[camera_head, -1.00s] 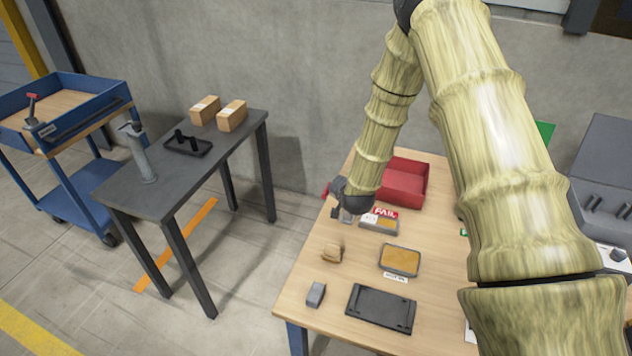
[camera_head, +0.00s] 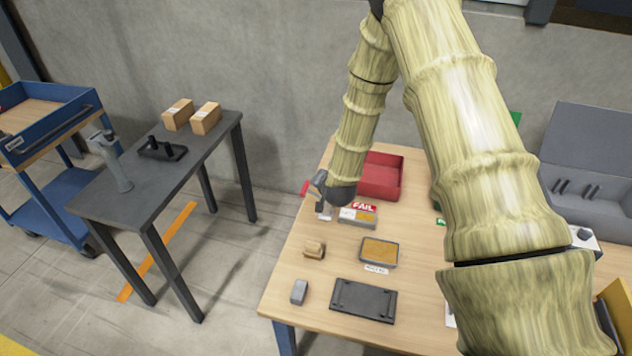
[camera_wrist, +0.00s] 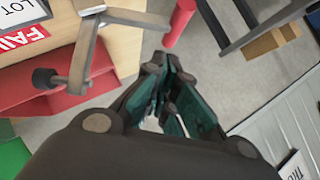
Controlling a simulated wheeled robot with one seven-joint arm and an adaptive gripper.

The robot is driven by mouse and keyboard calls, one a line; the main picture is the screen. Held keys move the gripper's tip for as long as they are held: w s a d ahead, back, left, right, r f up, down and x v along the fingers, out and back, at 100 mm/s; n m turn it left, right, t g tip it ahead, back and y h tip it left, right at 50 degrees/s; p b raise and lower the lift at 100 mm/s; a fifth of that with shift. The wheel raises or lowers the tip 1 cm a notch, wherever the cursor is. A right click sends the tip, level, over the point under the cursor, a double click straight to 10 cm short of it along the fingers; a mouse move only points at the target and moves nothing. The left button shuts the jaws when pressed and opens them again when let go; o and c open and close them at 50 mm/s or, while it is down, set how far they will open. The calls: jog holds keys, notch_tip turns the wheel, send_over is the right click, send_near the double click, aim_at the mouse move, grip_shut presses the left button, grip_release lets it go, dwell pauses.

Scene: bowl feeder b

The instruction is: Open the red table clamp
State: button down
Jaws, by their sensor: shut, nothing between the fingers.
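The red table clamp shows in the wrist view as grey metal bars (camera_wrist: 127,17) with a dark round tip and a red handle (camera_wrist: 180,22) past the table's edge. In the head view its red handle (camera_head: 304,188) sticks out at the table's back left edge; my gripper partly covers the rest. My gripper (camera_head: 319,181) is beside the clamp there. In the wrist view its dark green fingers (camera_wrist: 160,62) are together and empty, just below the red handle in the picture. I cannot tell whether they touch it.
A tan-filled tray (camera_head: 379,252), a black plate (camera_head: 363,300) and small blocks lie nearer. Open floor separates this table from the dark side table (camera_head: 100,203).

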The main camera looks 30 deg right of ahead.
jog(key=d+b+v, duration=0.1)
jog(key=v, duration=0.9)
jog(key=shift+s+r, duration=0.4)
jog(key=shift+a, duration=0.1)
